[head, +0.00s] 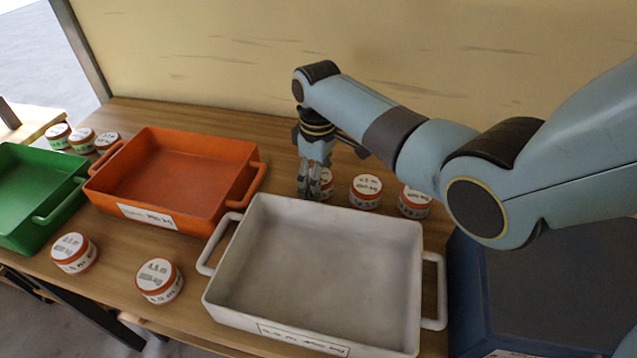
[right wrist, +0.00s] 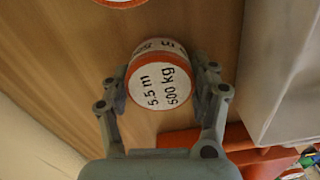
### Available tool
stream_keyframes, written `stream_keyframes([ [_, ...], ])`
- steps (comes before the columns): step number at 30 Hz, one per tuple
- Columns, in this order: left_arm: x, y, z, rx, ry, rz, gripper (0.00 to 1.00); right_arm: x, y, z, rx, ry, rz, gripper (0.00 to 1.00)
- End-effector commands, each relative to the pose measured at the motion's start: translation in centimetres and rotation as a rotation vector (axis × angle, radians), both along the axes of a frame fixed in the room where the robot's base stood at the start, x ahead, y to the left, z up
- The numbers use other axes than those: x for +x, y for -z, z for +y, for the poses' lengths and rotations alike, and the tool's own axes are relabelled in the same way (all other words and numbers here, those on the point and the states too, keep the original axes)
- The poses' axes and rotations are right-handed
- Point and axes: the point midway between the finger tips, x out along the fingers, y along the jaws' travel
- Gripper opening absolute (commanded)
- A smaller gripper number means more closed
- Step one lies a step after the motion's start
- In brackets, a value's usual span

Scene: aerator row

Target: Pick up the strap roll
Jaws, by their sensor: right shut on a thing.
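My right gripper (head: 314,192) points down behind the white tray. It is shut on a strap roll (head: 327,180), which is partly hidden by the fingers in the head view. In the right wrist view, this strap roll (right wrist: 160,84) sits between the two fingers (right wrist: 163,95). It is round, with an orange rim and a white top reading "5.5 m 500 kg". I cannot tell if it still touches the table. My left gripper is not in view.
A white tray (head: 412,262) is in front of the gripper, an orange tray (head: 255,152) to its left. A green tray (head: 70,205) and a dark blue tray (head: 470,315) stand further out. Other rolls (head: 366,190) stand right, front (head: 159,280) and back left (head: 82,139).

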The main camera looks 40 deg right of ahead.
Motion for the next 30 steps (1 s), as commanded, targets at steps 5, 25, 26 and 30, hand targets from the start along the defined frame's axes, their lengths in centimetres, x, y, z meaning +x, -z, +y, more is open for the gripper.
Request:
stream_keyframes([
  [5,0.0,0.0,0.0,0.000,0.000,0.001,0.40,0.0,0.0,0.0,0.000,0.000,0.000,0.27],
  [25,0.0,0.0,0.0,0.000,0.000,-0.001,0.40,-0.8,-4.5,0.4,0.000,-0.002,-0.001,0.21],
  [26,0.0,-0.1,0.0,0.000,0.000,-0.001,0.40,-1.5,-4.9,0.6,0.000,-0.002,0.000,0.21],
  [30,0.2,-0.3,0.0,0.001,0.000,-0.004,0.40,-3.9,-6.6,1.8,0.001,-0.001,-0.003,0.21],
])
